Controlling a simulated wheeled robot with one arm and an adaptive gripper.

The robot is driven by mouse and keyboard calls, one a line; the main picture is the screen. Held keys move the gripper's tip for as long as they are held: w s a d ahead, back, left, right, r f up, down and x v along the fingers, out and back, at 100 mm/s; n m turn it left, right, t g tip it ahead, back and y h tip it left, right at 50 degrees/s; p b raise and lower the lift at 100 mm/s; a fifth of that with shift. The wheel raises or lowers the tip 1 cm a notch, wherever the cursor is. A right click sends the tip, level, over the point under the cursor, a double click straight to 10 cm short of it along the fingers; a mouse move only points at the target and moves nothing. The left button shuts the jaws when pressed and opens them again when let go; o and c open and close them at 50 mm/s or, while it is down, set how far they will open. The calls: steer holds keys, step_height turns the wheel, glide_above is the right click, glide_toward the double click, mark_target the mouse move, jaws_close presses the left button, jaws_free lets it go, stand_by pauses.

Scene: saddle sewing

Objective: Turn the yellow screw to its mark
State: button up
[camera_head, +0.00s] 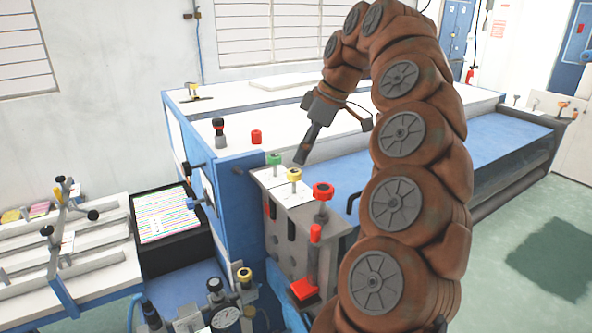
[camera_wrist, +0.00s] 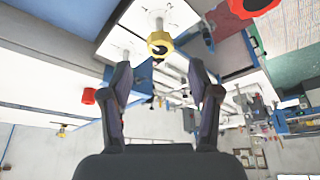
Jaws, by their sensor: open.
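The yellow screw (camera_head: 294,174) stands upright on the white top of a grey metal block, between a green knob and a red one. My gripper (camera_head: 303,156) is just above and slightly to the right of it in the head view, pointing down toward it. In the wrist view the yellow screw (camera_wrist: 160,43) is ahead of my open, empty gripper (camera_wrist: 161,68), roughly centred between the fingertips and apart from them. I cannot make out a mark for the screw.
The green knob (camera_head: 274,159) and the large red knob (camera_head: 322,191) stand close on either side. A small red knob (camera_head: 256,136) sits on the machine behind. A blue machine bed (camera_head: 425,150) extends right. Gauges and fittings (camera_head: 225,318) crowd the front.

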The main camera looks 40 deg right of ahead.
mark_target(294, 171)
steer(key=shift+w+a+f+p, duration=0.15)
steer(key=shift+f+p, duration=0.2)
steer(key=shift+f, duration=0.05)
steer(key=shift+p+x, duration=0.75)
steer(key=shift+x, duration=1.5)
steer(key=shift+f, duration=0.1)
steer(key=c, duration=1.2)
steer(key=shift+o, duration=0.2)
